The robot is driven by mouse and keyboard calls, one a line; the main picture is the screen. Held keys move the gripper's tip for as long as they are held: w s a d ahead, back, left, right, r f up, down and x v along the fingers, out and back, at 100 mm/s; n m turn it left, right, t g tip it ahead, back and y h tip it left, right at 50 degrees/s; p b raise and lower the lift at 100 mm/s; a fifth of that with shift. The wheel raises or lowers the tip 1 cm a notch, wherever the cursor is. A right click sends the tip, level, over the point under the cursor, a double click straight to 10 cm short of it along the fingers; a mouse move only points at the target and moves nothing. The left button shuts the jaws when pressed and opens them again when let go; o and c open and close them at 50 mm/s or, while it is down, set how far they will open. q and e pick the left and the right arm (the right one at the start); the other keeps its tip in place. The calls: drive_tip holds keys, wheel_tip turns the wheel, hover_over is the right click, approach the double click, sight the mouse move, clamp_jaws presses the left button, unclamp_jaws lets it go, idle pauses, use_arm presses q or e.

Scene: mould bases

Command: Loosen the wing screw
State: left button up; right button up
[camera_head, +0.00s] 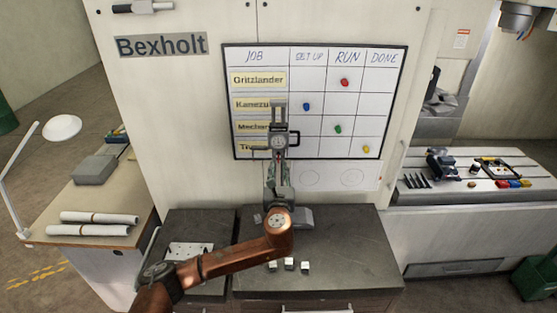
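A dark upright gauge (279,118) with a round dial rises above the grey bench in the middle of the head view, in front of the job board. A small arm juts out to its left at dial height. My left arm, copper-coloured, comes in from the lower left, and its gripper (279,188) is at the lower part of the gauge. The gripper overlaps the gauge, and I cannot tell whether its fingers touch it. I cannot make out the wing screw; it is too small or hidden. My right gripper is not in view.
Several small metal blocks (289,264) lie near the bench front. A plate with holes (188,251) lies on the left bench section. A job board (316,101) hangs on the machine behind. The bench's right part is clear. A desk with rolled papers (93,229) stands left.

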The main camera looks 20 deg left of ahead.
use_arm(q)
drive_tip(key=shift+p+x, duration=0.7)
drive_tip(key=shift+x, duration=2)
drive_tip(key=shift+c, duration=0.4)
clamp_jaws()
